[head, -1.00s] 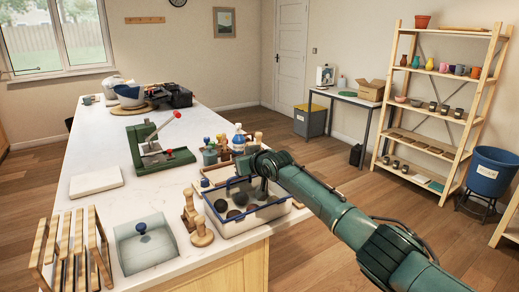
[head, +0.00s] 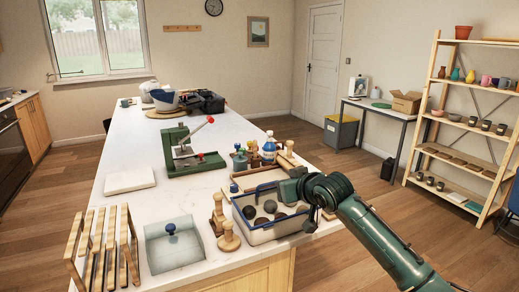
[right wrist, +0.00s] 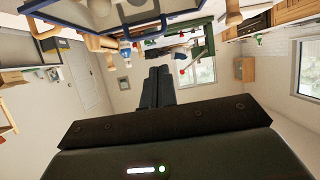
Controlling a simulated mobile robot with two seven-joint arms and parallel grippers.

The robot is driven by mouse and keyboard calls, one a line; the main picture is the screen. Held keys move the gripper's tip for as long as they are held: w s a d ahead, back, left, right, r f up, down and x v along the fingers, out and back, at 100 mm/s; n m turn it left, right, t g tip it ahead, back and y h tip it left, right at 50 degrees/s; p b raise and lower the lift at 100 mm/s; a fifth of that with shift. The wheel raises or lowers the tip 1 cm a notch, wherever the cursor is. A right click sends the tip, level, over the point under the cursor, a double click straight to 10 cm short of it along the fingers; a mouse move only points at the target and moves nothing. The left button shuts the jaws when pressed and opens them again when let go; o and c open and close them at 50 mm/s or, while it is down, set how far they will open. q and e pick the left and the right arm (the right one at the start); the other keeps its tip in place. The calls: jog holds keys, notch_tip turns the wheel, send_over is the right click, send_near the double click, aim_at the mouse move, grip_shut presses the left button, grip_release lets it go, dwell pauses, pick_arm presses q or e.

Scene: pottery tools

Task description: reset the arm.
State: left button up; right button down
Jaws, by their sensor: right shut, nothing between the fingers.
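My right arm (head: 375,235) comes in from the lower right in the head view. Its gripper (right wrist: 155,85) shows in the right wrist view with its two dark fingers together and nothing between them. In the head view the wrist end (head: 325,190) is at the right edge of the clear bin with the blue rim (head: 270,233), which holds several dark round pieces. The fingertips are hard to make out in that view. My left gripper is in neither current view.
On the white table (head: 130,150) stand a wooden rack (head: 100,245), a pale tray with a blue knob (head: 172,250), wooden tools (head: 228,237), a green press (head: 190,155) and several bottles (head: 268,150). Shelves (head: 465,125) stand at the right.

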jog(key=s+f+g+h, duration=0.1)
jog(key=s+f+g, duration=0.3)
jog(key=s+f, duration=1.5)
jog(key=s+d+f+m+g+h, duration=0.15)
jog(key=s+d, duration=0.25)
jog(key=s, duration=0.8)
jog(key=s+d+f+m+g+h, duration=0.1)
jog(key=s+d+f+g+h, duration=0.2)
jog(key=s, duration=1)
jog(key=w+a+f+n+t+y, duration=0.1)
jog(key=w+a+f+t+y, duration=0.3)
jog(key=w+f+t, duration=0.1)
jog(key=shift+w+a+f+t, duration=0.2)
jog(key=shift+f+t, duration=0.45)
jog(key=shift+f, duration=0.45)
